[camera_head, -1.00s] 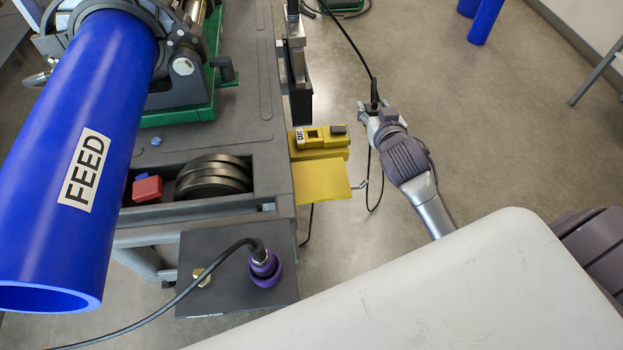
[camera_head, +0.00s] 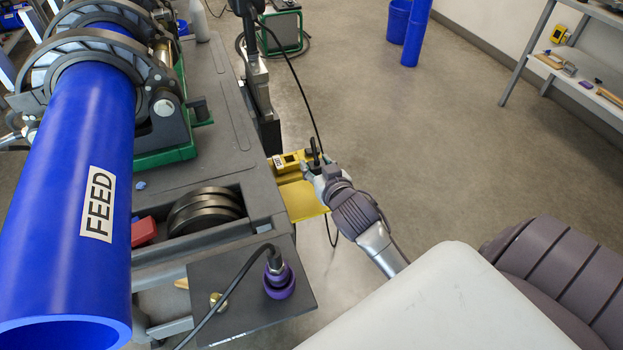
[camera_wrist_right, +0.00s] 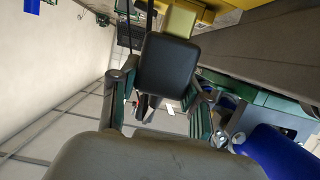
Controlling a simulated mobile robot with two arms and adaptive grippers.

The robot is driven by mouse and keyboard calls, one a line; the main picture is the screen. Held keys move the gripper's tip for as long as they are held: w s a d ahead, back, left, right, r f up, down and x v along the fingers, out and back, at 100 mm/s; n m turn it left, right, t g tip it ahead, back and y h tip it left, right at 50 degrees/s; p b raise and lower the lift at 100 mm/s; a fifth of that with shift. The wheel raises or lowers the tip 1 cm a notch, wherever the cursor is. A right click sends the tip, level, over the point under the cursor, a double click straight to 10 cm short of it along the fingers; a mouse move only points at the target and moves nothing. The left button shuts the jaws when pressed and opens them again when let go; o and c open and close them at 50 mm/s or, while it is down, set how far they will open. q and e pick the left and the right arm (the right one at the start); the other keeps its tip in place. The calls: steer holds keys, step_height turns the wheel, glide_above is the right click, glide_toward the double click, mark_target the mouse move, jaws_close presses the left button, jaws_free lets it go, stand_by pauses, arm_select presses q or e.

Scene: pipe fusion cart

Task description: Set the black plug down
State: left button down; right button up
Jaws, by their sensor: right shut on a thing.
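The black plug (camera_head: 315,153) is upright in the jaws of my right gripper (camera_head: 319,172), with its black cable running up and away. In the right wrist view, the dark block of the plug (camera_wrist_right: 167,68) sits between the two fingers of my right gripper (camera_wrist_right: 160,104). The plug is at the right edge of the yellow bracket (camera_head: 303,201) on the cart's side, by the yellow socket box (camera_head: 287,162). I cannot tell whether the plug touches the bracket or the box. My left gripper is not in view.
The grey cart (camera_head: 205,110) carries a blue FEED pipe (camera_head: 75,210) and black rings (camera_head: 205,212). A purple connector (camera_head: 278,279) stands on a dark side plate (camera_head: 245,305). Open floor (camera_head: 420,130) lies to the right; a shelf (camera_head: 590,85) stands far right.

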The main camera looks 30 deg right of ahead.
steer(key=shift+w+a+f, duration=0.4)
steer(key=shift+w+f, duration=0.05)
steer(key=shift+f, duration=1.9)
steer(key=shift+f, duration=0.2)
steer(key=o, duration=1.2)
